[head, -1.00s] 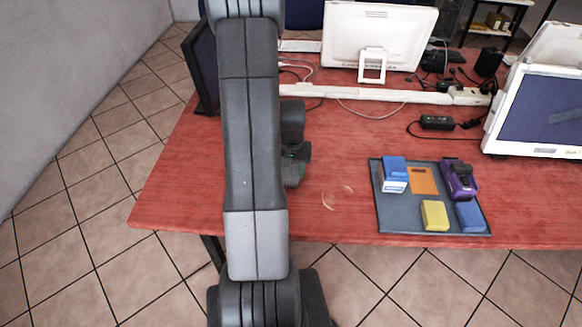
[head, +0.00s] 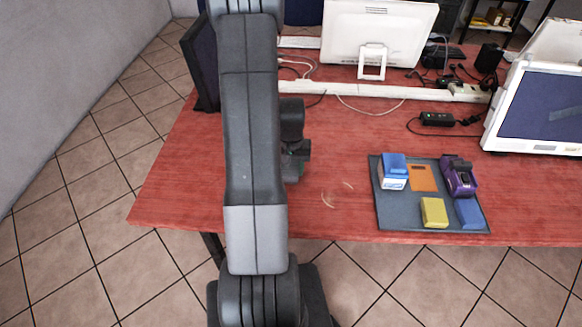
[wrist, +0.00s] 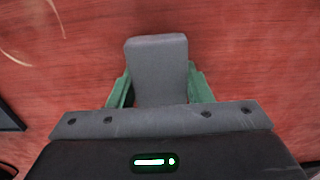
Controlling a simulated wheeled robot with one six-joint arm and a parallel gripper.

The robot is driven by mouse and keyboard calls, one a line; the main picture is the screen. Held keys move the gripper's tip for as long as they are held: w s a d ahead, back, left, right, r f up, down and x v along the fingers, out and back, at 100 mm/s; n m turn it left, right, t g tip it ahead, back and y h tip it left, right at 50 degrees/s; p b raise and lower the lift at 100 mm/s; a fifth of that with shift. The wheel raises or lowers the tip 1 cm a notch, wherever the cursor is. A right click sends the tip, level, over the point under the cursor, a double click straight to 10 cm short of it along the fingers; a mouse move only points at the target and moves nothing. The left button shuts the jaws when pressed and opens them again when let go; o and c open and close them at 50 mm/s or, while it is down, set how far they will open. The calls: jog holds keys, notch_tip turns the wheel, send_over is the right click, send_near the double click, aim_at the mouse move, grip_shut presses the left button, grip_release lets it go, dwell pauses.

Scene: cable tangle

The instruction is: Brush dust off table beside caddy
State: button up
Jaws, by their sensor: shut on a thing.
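My gripper (wrist: 160,88) is shut on a grey block-like thing (wrist: 157,62), held between its green fingers over the red table (head: 250,215). In the head view my arm hides most of the gripper and the held thing. Thin pale curved dust streaks (head: 328,200) lie on the table between my arm and the caddy. Similar pale streaks show at the upper left of the wrist view (wrist: 57,16), apart from the held thing. The caddy is a flat dark grey tray (head: 387,213) on the right, near the front edge.
The tray holds a blue-and-white box (head: 393,172), an orange card (head: 423,177), a purple device (head: 459,176), a yellow block (head: 433,212) and a blue block (head: 469,214). Monitors (head: 378,35), cables and a black adapter (head: 437,119) stand behind. The table left of the tray is mostly clear.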

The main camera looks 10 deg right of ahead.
jog(key=r, duration=0.1)
jog(key=r+p, duration=0.1)
jog(key=shift+s+a+r, duration=0.1)
jog(key=shift+s+r, duration=0.1)
jog(key=shift+r, duration=0.15)
jog(key=shift+r+p, duration=1.95)
jog(key=shift+r, duration=0.85)
